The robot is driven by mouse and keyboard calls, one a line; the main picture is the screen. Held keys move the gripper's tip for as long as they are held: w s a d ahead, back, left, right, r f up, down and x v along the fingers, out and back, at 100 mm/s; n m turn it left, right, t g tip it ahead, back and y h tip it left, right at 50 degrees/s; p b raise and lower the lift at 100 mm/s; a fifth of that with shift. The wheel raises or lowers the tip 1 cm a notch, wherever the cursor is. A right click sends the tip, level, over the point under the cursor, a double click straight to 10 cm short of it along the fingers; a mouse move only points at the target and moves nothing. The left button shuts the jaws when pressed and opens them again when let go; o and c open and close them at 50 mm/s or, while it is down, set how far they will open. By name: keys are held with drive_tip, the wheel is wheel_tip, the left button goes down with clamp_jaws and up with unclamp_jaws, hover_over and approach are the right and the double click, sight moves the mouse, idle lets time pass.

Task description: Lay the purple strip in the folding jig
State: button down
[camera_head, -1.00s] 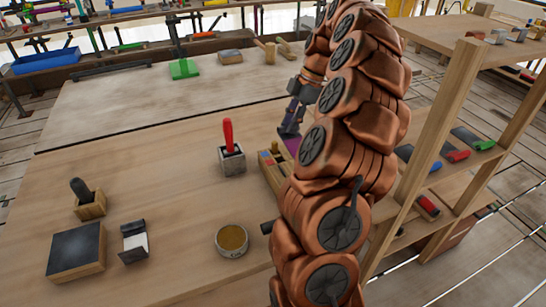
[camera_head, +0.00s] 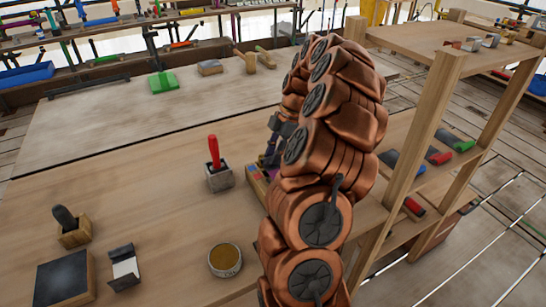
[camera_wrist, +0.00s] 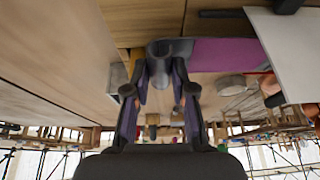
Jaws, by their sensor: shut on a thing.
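The purple strip (camera_wrist: 228,54) shows in the wrist view, lying to the right of my fingertips. My gripper (camera_wrist: 160,52) is shut at the strip's left end, where the dark fingertips hide part of it. In the head view my gripper (camera_head: 274,140) is largely behind my own arm, with a bit of purple below it. A wooden block with coloured patches (camera_head: 256,184) stands just below the gripper, partly hidden by my arm. I cannot tell for certain which thing is the folding jig, or whether the strip touches the wood under it.
A grey block with a red-handled tool (camera_head: 218,178) stands left of the wooden block. A round tin (camera_head: 225,260), a dark-topped block (camera_head: 65,279) and a wooden holder (camera_head: 73,237) stand nearer. A shelf post (camera_head: 412,160) rises close on the right. The left bench is mostly clear.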

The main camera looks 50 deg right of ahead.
drive_tip(key=shift+s+a+f, duration=0.1)
drive_tip(key=shift+s+f, duration=0.05)
drive_tip(key=shift+f, duration=0.3)
drive_tip(key=shift+s+a+f, duration=0.1)
drive_tip(key=shift+s+f, duration=0.05)
drive_tip(key=shift+f, duration=0.25)
drive_tip(key=shift+w+d+f, duration=0.2)
drive_tip(key=shift+f, duration=0.1)
drive_tip(key=shift+w, duration=0.15)
drive_tip(key=c, duration=1)
unclamp_jaws()
drive_tip(key=shift+r, duration=0.1)
drive_tip(key=shift+o, duration=0.2)
drive_tip(key=shift+r, duration=0.15)
drive_tip(key=b+v, duration=0.2)
drive_tip(key=v, duration=1)
drive_tip(key=shift+a, duration=0.1)
